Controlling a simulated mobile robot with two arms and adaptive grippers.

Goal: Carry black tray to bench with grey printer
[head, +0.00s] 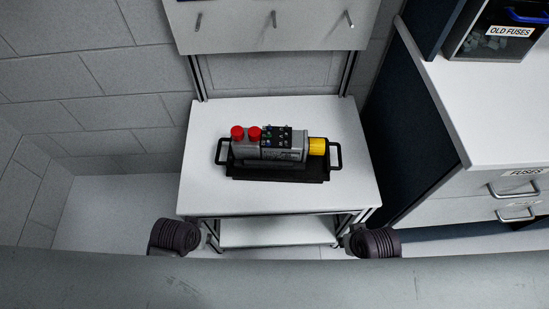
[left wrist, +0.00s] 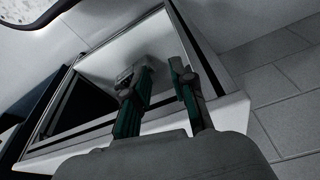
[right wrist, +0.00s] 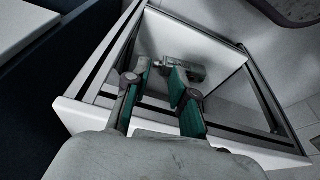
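The black tray (head: 278,177) lies on the white bench (head: 205,190) in the middle of the head view, with a black handle at each end. A grey device (head: 270,152) with two red knobs and a yellow end sits on it. No grey printer shows. My left gripper (left wrist: 152,72) shows in the left wrist view, its green-sided fingers apart with nothing seen between them. My right gripper (right wrist: 161,70) shows in the right wrist view, fingers also apart. In the head view only dark parts of my arms show, in front of the bench, well short of the tray.
A white drawer counter (head: 480,120) stands at the right, bearing a black bin (head: 490,40) labelled OLD FUSES. A lower shelf (head: 275,232) lies under the bench. Floor (head: 110,205) is clear at the left.

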